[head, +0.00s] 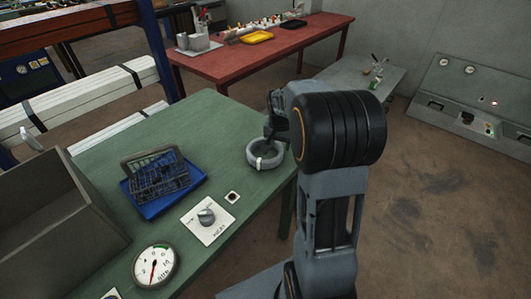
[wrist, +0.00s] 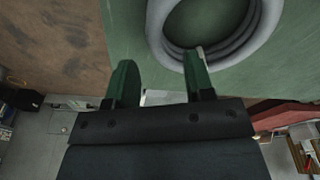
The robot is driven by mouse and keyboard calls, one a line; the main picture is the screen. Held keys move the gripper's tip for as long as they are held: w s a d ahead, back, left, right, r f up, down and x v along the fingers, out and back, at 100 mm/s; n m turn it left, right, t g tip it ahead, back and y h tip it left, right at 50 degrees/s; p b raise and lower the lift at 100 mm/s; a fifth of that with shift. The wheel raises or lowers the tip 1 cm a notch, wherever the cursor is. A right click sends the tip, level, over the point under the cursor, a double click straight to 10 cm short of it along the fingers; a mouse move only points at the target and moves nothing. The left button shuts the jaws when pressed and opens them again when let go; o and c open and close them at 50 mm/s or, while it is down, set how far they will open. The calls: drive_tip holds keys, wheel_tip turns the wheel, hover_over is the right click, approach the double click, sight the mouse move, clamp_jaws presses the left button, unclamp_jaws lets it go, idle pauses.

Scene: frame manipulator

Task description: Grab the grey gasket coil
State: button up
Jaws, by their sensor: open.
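The grey gasket coil (head: 262,154) is a thick ring lying flat on the green table (head: 215,115), near its right edge in the head view. A small pale tie shows on its front side. In the wrist view the coil (wrist: 272,25) is at the top right, partly cut off. My gripper (wrist: 162,75) is open and its jaws are empty. Its right finger overlaps the coil's near rim in the wrist view, and its left finger is outside the ring. In the head view my gripper (head: 272,128) is over the coil's far side, partly hidden by my arm. I cannot tell whether it touches.
A blue tray (head: 150,208) with a dark wire basket (head: 158,175), a knob plate (head: 208,219) and a round gauge (head: 155,265) are on the table's left and front. A grey bin (head: 60,225) stands at far left. A red table (head: 225,65) is behind.

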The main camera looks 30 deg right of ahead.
sight(280, 151)
drive_tip(key=shift+w+d+f, duration=0.1)
drive_tip(key=shift+w+f, duration=0.05)
drive_tip(key=shift+f, duration=2.65)
clamp_jaws()
